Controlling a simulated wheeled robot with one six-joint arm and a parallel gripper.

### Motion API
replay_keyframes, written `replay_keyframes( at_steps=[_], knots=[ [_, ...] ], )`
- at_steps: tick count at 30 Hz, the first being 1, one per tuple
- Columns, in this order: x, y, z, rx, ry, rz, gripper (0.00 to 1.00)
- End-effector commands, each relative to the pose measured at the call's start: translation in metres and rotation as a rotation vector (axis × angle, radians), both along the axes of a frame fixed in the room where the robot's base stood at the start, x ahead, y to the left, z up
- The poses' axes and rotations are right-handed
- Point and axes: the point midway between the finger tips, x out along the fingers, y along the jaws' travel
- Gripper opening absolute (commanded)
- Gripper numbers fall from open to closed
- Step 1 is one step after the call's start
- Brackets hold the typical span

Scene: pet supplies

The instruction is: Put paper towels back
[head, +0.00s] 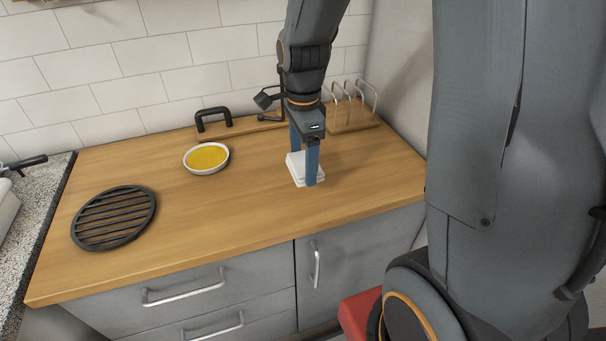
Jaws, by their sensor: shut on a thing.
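A white block-like stack (295,168), which looks like the paper towels, is at the right half of the wooden counter. My gripper (305,172) points down over it with its blue fingers on either side, shut on the stack. The stack appears at or just above the counter top; I cannot tell if it touches. The near finger hides part of it. Behind, a wooden rack with metal wire loops (352,112) stands near the back right corner, with nothing visible between the loops.
The wooden counter (200,220) holds a white bowl with yellow contents (206,158), a round black grate (114,218) at left and a black-handled item (213,121) by the tiled wall. The counter's front middle is clear. A speckled worktop (40,205) is at far left.

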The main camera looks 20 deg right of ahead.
Motion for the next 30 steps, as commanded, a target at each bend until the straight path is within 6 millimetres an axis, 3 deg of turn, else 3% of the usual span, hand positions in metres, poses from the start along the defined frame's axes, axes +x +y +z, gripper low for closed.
replay_keyframes(
  at_steps=[14, 26, 27, 30],
  knots=[
    [-0.001, 0.000, -0.049, -0.001, 0.003, 0.003, 0.56],
    [0.000, 0.000, -0.055, -0.001, 0.000, 0.003, 0.56],
    [0.000, 0.000, -0.054, -0.001, -0.001, 0.003, 0.81],
    [0.000, 0.000, -0.054, -0.001, -0.001, 0.003, 0.93]
  ],
)
